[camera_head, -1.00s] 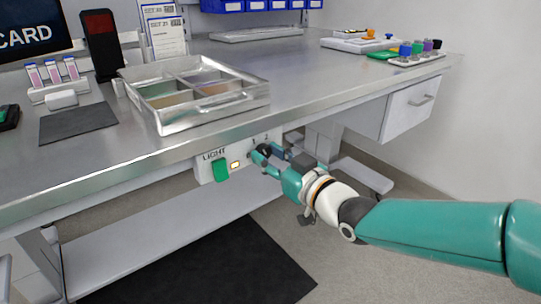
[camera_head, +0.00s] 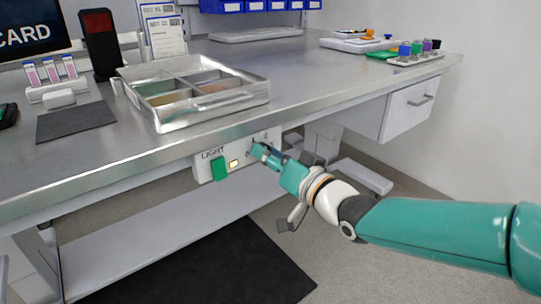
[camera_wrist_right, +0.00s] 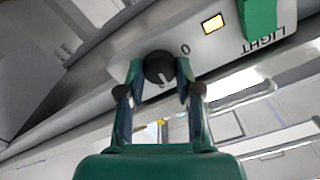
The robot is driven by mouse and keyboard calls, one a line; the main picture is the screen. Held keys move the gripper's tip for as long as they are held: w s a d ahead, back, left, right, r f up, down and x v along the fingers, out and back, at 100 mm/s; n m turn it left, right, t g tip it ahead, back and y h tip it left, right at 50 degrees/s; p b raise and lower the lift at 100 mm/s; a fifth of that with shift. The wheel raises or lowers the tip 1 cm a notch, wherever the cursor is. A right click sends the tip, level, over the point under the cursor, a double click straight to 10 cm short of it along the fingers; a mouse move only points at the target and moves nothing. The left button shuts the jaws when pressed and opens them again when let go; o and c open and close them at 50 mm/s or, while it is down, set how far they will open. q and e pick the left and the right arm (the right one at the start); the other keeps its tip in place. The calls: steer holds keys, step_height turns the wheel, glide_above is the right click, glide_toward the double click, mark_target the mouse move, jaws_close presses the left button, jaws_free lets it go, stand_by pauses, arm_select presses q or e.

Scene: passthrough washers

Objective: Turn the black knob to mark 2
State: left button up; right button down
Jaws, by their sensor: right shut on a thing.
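The black knob (camera_wrist_right: 159,68) sits on the white control panel (camera_head: 207,172) under the bench's front edge. In the right wrist view it lies between the two fingers of my right gripper (camera_wrist_right: 160,78), which is shut on it. A white pointer line shows on the knob, and a "0" mark is printed beside it. In the head view my right gripper (camera_head: 262,152) covers the knob, and the mark digits above it are small. Mark 2 is hidden in the right wrist view. My left gripper is not in view.
A green switch (camera_head: 219,170) and a lit yellow lamp (camera_head: 234,163) are on the panel, left of the knob. The steel bench top (camera_head: 310,80) overhangs the panel. A metal divided tray (camera_head: 195,122) stands above. A white drawer (camera_head: 410,107) is at right.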

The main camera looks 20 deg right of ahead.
steer(key=m, duration=0.5)
steer(key=shift+d, duration=0.15)
stand_by(0.3)
steer(key=c, duration=0.8)
jaws_free()
steer(key=shift+w, duration=0.1)
steer(key=shift+o, duration=0.2)
steer(key=v, duration=1.2)
steer(key=shift+f, duration=0.15)
